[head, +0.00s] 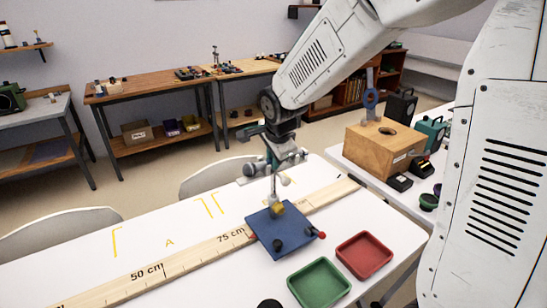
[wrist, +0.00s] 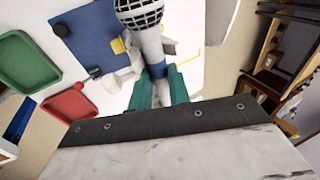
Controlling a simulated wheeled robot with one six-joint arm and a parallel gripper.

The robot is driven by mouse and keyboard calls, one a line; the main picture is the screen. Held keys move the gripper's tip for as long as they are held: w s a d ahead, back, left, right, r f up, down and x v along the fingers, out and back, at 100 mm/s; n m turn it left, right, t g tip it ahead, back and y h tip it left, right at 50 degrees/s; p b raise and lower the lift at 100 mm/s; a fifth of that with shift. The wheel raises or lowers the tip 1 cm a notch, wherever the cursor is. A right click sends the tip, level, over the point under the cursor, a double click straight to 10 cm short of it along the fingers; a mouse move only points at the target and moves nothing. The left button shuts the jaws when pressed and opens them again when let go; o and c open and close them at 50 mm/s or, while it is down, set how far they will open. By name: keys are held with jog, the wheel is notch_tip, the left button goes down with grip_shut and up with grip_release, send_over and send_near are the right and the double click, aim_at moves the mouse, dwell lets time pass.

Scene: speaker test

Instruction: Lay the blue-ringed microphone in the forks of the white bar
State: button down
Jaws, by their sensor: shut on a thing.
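The microphone shows in the wrist view, with a dark mesh head, a grey body (wrist: 150,42) and a blue ring (wrist: 158,70). My gripper (wrist: 161,88) has teal fingers shut around its body near the ring. In the head view, my gripper (head: 272,155) is above the blue base plate (head: 262,223), by the top of the stand's metal post (head: 275,189). Pale parts at the post's top, probably the white forked bar, overlap the gripper and microphone. I cannot tell whether the microphone touches the forks.
A wooden ruler (head: 195,250) runs across the white table under the plate. A green tray (head: 319,284) and a red tray (head: 364,255) lie in front and right. A wooden box (head: 378,155) stands behind right. The table's left part is mostly clear, with yellow marks.

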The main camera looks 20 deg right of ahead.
jog(key=c, duration=1.2)
grip_release()
jog(key=shift+c, duration=0.2)
jog(key=v, duration=0.8)
jog(key=s+d+r+n+g, duration=0.1)
jog(key=s+d+n, duration=0.1)
jog(key=s+n, duration=0.6)
jog(key=s+d+r+n+g, duration=0.1)
jog(key=s+n, duration=0.7)
jog(key=s, duration=1.3)
jog(key=shift+d+g+y, duration=0.3)
jog(key=shift+d+g, duration=0.05)
jog(key=shift+g, duration=0.25)
